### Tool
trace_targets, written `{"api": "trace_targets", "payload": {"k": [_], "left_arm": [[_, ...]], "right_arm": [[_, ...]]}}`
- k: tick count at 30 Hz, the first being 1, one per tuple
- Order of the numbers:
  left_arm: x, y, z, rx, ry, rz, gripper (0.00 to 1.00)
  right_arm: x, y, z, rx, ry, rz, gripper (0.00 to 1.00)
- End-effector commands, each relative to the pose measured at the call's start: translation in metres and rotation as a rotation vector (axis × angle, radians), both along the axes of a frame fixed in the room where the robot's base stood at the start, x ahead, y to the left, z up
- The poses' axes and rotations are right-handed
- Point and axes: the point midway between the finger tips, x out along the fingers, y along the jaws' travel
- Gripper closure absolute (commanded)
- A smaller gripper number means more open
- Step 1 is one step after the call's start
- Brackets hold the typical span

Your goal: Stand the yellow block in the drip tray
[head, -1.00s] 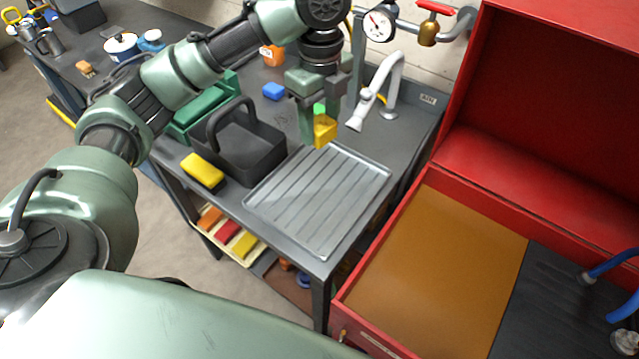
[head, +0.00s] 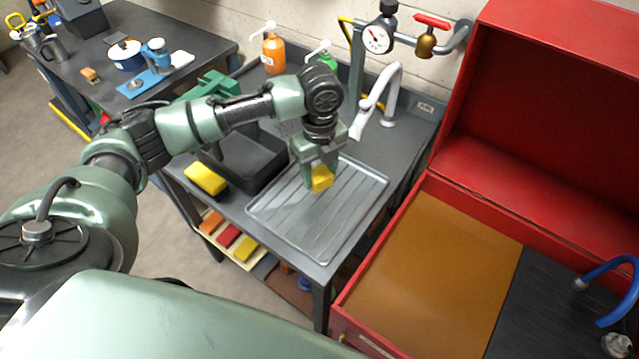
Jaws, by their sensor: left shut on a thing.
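The yellow block (head: 322,178) is between the fingers of my left gripper (head: 316,172), which is shut on it. Block and gripper are over the back part of the grey ribbed drip tray (head: 300,232). I cannot tell whether the block touches the tray. The block looks roughly upright, and its upper part is hidden by the fingers. The drip tray lies on the dark bench top, its front half bare. My right gripper is not in view.
A white tap (head: 388,100) stands behind. A red chest (head: 450,168) with its lid open is to the right. An orange bottle (head: 273,52) stands at the back.

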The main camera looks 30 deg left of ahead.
Motion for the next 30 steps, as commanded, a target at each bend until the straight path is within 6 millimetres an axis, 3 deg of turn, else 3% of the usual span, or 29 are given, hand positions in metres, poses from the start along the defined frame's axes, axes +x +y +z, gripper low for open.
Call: {"api": "trace_targets", "payload": {"k": [5, 13, 26, 27, 29, 30], "left_arm": [[0.001, 0.000, -0.012, -0.001, -0.002, 0.001, 1.00], [0.001, -0.001, -0.047, -0.001, -0.002, 0.001, 1.00], [0.001, 0.000, -0.055, -0.001, -0.003, 0.001, 1.00], [0.000, 0.000, -0.056, 0.000, -0.001, 0.001, 0.47], [0.000, 0.000, -0.056, 0.000, -0.001, 0.001, 0.31], [0.000, 0.000, -0.056, 0.000, -0.001, 0.001, 0.31]], "right_arm": [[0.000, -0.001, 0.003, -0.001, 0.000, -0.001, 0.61], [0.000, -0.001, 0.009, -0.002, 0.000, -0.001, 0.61], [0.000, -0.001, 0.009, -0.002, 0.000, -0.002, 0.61], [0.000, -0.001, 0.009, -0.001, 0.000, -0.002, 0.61], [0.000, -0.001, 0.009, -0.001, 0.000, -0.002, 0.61], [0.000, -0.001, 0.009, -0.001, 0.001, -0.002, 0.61]]}}
